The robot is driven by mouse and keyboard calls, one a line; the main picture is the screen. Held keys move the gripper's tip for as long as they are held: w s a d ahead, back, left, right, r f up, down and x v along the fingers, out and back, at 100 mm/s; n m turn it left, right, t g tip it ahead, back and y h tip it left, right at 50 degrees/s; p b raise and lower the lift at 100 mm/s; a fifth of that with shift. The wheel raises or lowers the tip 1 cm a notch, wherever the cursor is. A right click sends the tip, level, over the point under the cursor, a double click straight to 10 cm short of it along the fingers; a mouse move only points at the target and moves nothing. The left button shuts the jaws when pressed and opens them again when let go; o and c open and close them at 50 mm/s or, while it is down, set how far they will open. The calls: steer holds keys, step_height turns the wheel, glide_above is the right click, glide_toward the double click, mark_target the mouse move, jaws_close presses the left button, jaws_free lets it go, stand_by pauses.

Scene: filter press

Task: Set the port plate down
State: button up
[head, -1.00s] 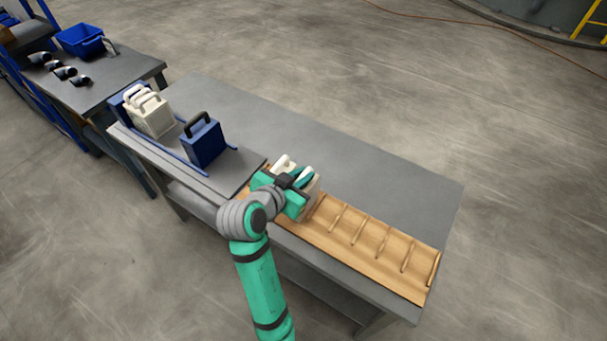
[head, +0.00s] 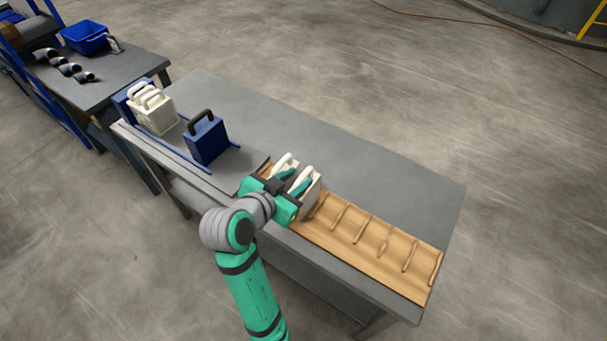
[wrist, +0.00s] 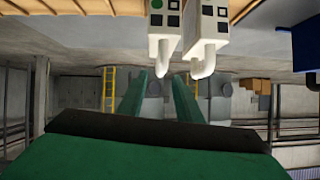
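Two pale plates with white loop handles stand close together, upright, at the left end of the wooden rack (head: 372,244). In the wrist view they hang from the top of the picture: one plate (wrist: 164,22) bears dark squares and a round mark, the other (wrist: 211,22) bears dark squares. I cannot tell for certain which is the port plate. My gripper (head: 293,180) is at these plates. Its two green fingers (wrist: 160,76) are spread apart, with the first plate's handle in the gap by their tips and clear space on both sides. The plates' bottoms are hidden.
On the bench's left part, a blue plate (head: 204,139) with a dark handle stands near several white plates (head: 155,113) between blue rails. The rack's slots to the right are empty. The grey bench top (head: 350,160) behind is clear. A side table holds a blue bin (head: 85,38).

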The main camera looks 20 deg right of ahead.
steer(key=v, duration=0.7)
steer(key=s+a+f+n+t+y, duration=0.3)
steer(key=s+f+n, duration=0.15)
steer(key=f, duration=0.45)
steer(key=s+a+f+n+t+y, duration=0.25)
steer(key=f+n, duration=0.35)
steer(key=f, duration=0.3)
steer(key=s+a+r+t+y, duration=0.1)
steer(key=s+y, duration=0.1)
steer(key=s, duration=0.8)
steer(key=s+a+r+t+y, duration=0.1)
steer(key=s+a, duration=0.1)
steer(key=s, duration=0.9)
steer(key=shift+s+n+y, duration=0.3)
steer(key=shift+n+y, duration=0.05)
